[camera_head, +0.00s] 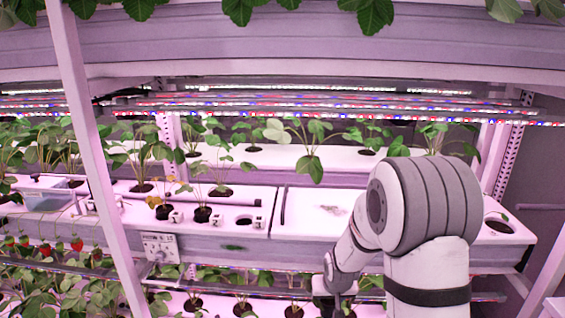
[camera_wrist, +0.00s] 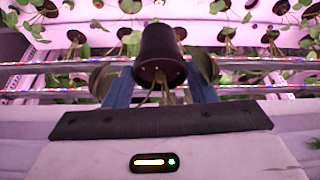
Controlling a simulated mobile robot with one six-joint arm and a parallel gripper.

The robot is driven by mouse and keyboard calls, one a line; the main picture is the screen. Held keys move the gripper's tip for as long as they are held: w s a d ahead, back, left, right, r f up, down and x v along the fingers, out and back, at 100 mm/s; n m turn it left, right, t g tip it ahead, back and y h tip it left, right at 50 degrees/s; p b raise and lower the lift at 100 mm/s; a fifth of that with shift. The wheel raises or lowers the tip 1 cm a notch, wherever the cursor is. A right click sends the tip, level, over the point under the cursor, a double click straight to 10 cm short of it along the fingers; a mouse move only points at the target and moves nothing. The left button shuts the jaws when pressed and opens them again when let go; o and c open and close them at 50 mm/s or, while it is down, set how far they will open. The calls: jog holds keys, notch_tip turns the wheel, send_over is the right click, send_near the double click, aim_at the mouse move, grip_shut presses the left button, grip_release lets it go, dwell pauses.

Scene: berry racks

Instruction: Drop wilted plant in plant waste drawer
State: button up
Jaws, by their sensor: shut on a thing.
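My gripper (camera_wrist: 160,92) is shut on a dark plant pot (camera_wrist: 160,50), held between its two blue fingers in the wrist view. Thin stems and dull green leaves (camera_wrist: 103,78) of the held plant show around the fingers. Whether this plant is wilted is hard to tell. In the head view my gripper (camera_head: 335,300) is low, right of centre, at the lower edge, and the held pot is largely hidden there. A yellowing plant (camera_head: 158,202) stands in the middle rack at the left. No plant waste drawer can be made out.
The white rack shelf (camera_head: 300,205) has an empty round hole (camera_head: 243,221) beside small pots. A clear bin (camera_head: 45,198) sits at the left. A slanted post (camera_head: 95,150) crosses the left side. Lower-tier plants (camera_head: 242,300) are close to my gripper.

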jog(key=shift+w+d+f, duration=0.1)
jog(key=shift+d+f, duration=0.15)
jog(key=shift+d, duration=0.25)
jog(key=shift+w+d+f, duration=0.1)
jog(key=shift+d+f, duration=0.15)
jog(key=shift+d, duration=0.2)
